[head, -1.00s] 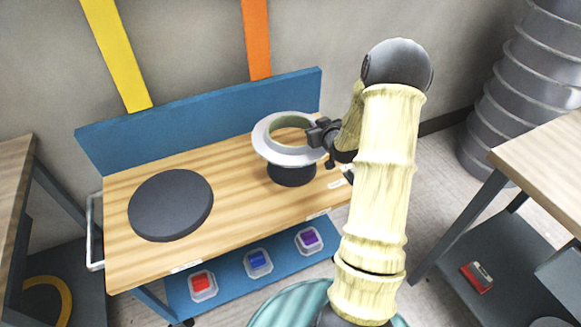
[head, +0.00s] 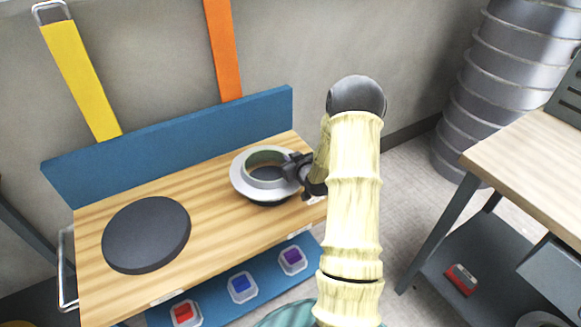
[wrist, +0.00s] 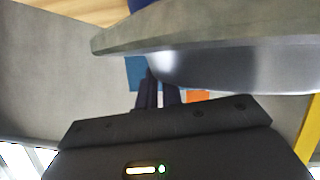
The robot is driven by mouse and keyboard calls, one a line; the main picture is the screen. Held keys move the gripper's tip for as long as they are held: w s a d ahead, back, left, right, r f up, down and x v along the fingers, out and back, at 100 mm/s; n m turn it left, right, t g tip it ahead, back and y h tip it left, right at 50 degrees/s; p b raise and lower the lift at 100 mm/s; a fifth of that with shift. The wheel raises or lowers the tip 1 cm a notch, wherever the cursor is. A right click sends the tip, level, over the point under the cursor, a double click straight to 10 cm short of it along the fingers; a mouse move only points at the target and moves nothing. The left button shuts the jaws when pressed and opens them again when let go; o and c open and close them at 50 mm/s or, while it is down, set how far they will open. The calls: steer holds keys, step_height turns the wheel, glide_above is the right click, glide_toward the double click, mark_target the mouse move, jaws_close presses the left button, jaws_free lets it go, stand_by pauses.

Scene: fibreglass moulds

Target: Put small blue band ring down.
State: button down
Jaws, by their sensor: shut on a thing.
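The ring (head: 240,185) is pale grey with a wide flange and a greenish inner wall; I cannot make out a blue band on it in the head view. My gripper (head: 298,168) is shut on its right side. The ring is level, low over the right part of the wooden bench top (head: 206,210). A dark round block (head: 268,203) shows just under its front edge; I cannot tell whether the ring touches it. In the wrist view the ring's grey wall (wrist: 230,62) fills the upper right, above the dark fingers (wrist: 158,95).
A flat dark disc (head: 146,235) lies on the left of the bench. A blue backboard (head: 170,145) stands behind. Red, blue and purple pieces sit on the blue shelf (head: 215,298) below. Bare wood lies between disc and ring. Another table (head: 530,160) is at right.

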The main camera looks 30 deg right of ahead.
step_height(320, 180, down, 3)
steer(key=shift+f, duration=0.15)
steer(key=c, duration=1.6)
jaws_free()
steer(key=shift+o, duration=0.2)
steer(key=shift+s, duration=0.1)
steer(key=v, duration=1.2)
